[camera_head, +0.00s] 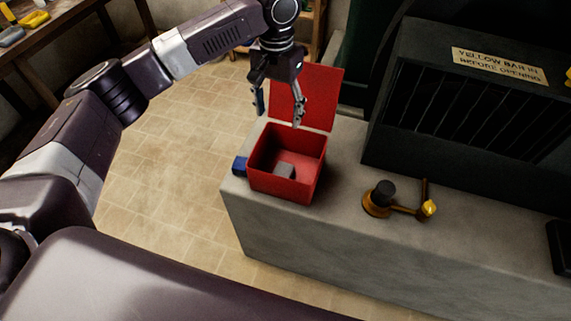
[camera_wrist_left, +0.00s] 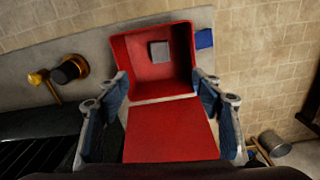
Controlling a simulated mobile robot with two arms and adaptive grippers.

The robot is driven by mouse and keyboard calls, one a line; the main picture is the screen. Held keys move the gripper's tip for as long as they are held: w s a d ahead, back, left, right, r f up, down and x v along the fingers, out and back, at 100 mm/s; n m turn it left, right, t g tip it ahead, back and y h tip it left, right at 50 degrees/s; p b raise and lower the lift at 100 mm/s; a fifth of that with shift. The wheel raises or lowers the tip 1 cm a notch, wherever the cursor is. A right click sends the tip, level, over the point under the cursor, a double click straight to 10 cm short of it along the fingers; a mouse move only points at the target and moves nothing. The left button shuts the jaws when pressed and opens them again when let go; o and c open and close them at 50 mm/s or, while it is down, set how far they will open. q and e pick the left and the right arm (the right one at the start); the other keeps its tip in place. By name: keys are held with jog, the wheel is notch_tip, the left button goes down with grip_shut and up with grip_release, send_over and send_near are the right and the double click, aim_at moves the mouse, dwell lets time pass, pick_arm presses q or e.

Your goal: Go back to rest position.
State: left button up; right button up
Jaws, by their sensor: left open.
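My left gripper (camera_head: 279,104) is open and empty above the red box, near its raised lid. Its two fingers also show in the left wrist view (camera_wrist_left: 172,108), spread on either side of the box. The red box (camera_head: 287,186) stands open on the grey counter, with its lid (camera_head: 312,95) tilted back. A small grey block (camera_head: 285,170) lies inside the box; it also shows in the left wrist view (camera_wrist_left: 160,51). My right gripper is not in view.
A blue block (camera_head: 239,166) sits beside the box at the counter's left edge. A brass fitting with a handle (camera_head: 377,202) stands to the right on the counter (camera_head: 330,236). A dark grille unit with a sign (camera_head: 498,65) stands behind. A table with tools (camera_head: 60,27) is far left.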

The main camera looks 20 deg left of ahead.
pick_arm(q)
jog(key=shift+r, duration=0.4)
